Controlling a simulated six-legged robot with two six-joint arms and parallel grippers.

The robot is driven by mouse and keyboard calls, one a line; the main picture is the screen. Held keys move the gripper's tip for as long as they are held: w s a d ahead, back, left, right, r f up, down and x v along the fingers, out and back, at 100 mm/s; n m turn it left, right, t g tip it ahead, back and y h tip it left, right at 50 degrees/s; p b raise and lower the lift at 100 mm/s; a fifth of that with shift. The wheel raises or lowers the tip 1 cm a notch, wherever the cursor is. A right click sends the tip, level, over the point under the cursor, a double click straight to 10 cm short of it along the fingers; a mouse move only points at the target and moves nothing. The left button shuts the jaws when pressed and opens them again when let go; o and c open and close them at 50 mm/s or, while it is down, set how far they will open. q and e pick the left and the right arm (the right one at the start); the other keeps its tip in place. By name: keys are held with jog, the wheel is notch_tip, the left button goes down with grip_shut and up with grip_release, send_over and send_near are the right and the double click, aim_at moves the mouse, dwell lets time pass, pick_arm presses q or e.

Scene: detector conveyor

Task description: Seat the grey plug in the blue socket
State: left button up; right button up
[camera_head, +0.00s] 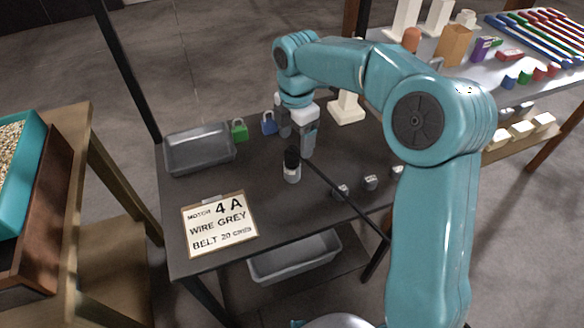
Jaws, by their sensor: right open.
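My right gripper (297,140) hangs with its jaws apart and empty over the back middle of the dark table (200,188). A small blue body with a loop on top (269,125) stands just left of the gripper; I cannot tell whether it is the blue socket. A similar green one (239,132) stands further left. Several small grey pieces (371,182) sit along the table's right side; I cannot tell which, if any, is the grey plug. My left gripper is out of view.
A grey tray (200,170) lies at the back left. A card (219,240) reads motor 4 A, wire grey, belt 20 cm/s. A dark bar crosses the table's right part. A white stand (347,108) is behind the gripper. A grey bin (294,266) is below.

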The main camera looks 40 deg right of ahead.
aim_at(293, 157)
jog(key=f, duration=0.7)
jog(key=shift+w+a, duration=0.1)
jog(key=shift+a, duration=0.15)
jog(key=shift+r, duration=0.1)
jog(key=c, duration=1.2)
jog(key=shift+c, duration=0.6)
jog(key=shift+r, duration=0.15)
